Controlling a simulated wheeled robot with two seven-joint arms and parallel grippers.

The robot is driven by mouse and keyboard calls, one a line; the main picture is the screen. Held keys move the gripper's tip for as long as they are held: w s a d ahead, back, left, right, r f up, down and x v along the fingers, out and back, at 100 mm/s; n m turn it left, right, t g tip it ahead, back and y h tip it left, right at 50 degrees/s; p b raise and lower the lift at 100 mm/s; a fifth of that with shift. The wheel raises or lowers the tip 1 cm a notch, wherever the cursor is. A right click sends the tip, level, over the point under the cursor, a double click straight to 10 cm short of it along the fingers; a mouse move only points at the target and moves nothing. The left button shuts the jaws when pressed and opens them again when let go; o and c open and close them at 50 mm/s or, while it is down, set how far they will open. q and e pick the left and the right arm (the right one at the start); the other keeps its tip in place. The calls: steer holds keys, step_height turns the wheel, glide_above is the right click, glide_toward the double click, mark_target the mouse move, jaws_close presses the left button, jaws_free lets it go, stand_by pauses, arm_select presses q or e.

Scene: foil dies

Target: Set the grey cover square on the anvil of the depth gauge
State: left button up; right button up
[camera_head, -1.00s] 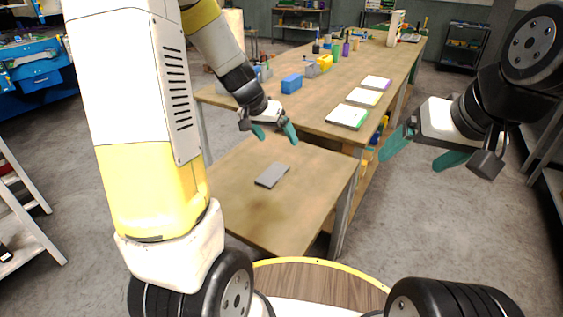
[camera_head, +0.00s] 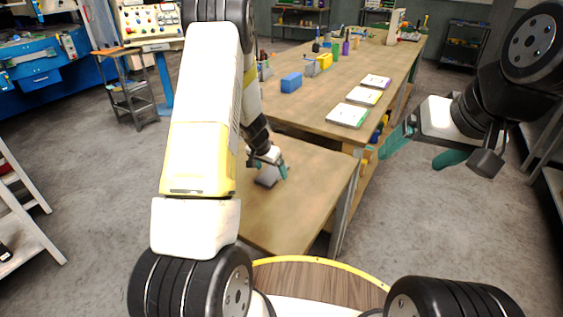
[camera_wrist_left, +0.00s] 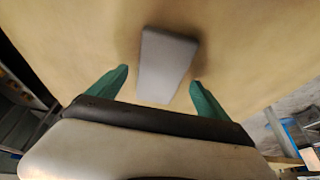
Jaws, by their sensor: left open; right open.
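The grey cover (camera_head: 266,178) is a flat grey plate on the near, lower wooden table, partly hidden by my left gripper in the head view. My left gripper (camera_head: 269,166) is open just above it. In the left wrist view the cover (camera_wrist_left: 166,62) lies ahead, between the lines of the two green fingers of the gripper (camera_wrist_left: 160,78), with a gap on each side. My right gripper (camera_head: 416,152) is open and empty in the air to the right of the tables. A white upright device (camera_head: 396,27) stands at the long table's far end; I cannot tell whether it is the depth gauge.
The near table (camera_head: 300,205) is otherwise bare.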

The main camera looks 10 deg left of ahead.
arm_select(q)
steer(key=shift+w+f, duration=0.15)
steer(key=shift+f, duration=0.3)
steer(key=shift+c, duration=0.2)
steer(key=shift+r, duration=0.1)
steer(key=c, duration=1.6)
